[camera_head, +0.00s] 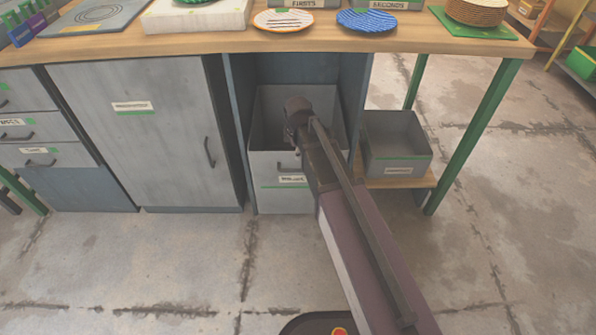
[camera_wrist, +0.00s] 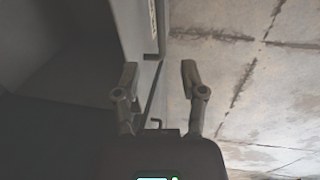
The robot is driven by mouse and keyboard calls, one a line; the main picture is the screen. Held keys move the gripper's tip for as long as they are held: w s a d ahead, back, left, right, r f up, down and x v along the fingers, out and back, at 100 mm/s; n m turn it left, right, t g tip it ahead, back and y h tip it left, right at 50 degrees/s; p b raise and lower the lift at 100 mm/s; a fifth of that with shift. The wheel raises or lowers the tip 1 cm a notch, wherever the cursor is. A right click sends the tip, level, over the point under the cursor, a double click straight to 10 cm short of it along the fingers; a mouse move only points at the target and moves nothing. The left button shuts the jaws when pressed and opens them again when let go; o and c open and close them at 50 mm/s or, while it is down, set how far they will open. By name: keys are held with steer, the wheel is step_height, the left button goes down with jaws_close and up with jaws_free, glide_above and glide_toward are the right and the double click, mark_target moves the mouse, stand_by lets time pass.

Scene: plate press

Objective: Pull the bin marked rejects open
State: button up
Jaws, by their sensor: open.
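The bin marked rejects is a grey open-topped bin (camera_head: 265,165) low under the bench, with a label too blurred to read fully and a dark handle on its front. Its hollow inside shows from above; how far it is drawn out I cannot tell. My arm reaches over it from the front right and covers its right part. In the wrist view my gripper (camera_wrist: 160,85) is open, one finger on each side of a grey panel edge (camera_wrist: 148,75) and dark bars. Whether the fingers touch anything I cannot tell. The fingertips are hidden in the head view.
A closed cabinet door (camera_head: 150,150) and drawers (camera_head: 35,155) stand to the left. A smaller grey bin (camera_head: 396,150) sits on a low shelf to the right, beside a green table leg (camera_head: 475,135). Plates lie on the bench top (camera_head: 230,41). The floor in front is clear.

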mark_target(298, 170)
steer(key=shift+w+f+b, duration=0.35)
steer(key=shift+f+b, duration=1.4)
steer(key=shift+f, duration=0.1)
steer(key=shift+w+f+b, duration=0.35)
steer(key=shift+f+b, duration=1.35)
steer(key=shift+f, duration=0.1)
steer(key=shift+w+f+b, duration=0.35)
steer(key=shift+f+b, duration=1.4)
steer(key=shift+f, duration=0.1)
jaws_close()
